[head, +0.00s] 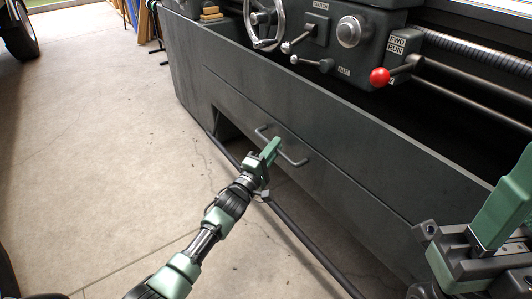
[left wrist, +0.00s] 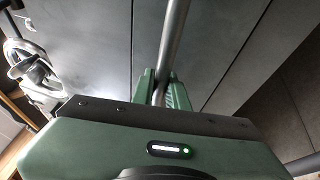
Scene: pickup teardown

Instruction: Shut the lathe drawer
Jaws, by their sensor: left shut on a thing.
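The lathe drawer (head: 320,185) is a dark grey panel low in the lathe's front, below a long seam. It looks about flush with the cabinet; I cannot tell whether a small gap remains. Its bar handle (head: 296,158) sticks out from the panel. My left gripper (head: 271,149) is at the handle and shut on it. In the left wrist view the grey handle bar (left wrist: 174,40) runs between the green fingers of the left gripper (left wrist: 168,88). Green and dark parts of my right arm fill the lower right of the head view; their finger opening is unclear.
The lathe cabinet (head: 190,65) carries a handwheel (head: 263,22) and a red-knobbed lever (head: 379,77) above. A dark foot bar (head: 300,232) runs along the base, under my left wrist. Concrete floor (head: 95,130) is open to the left.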

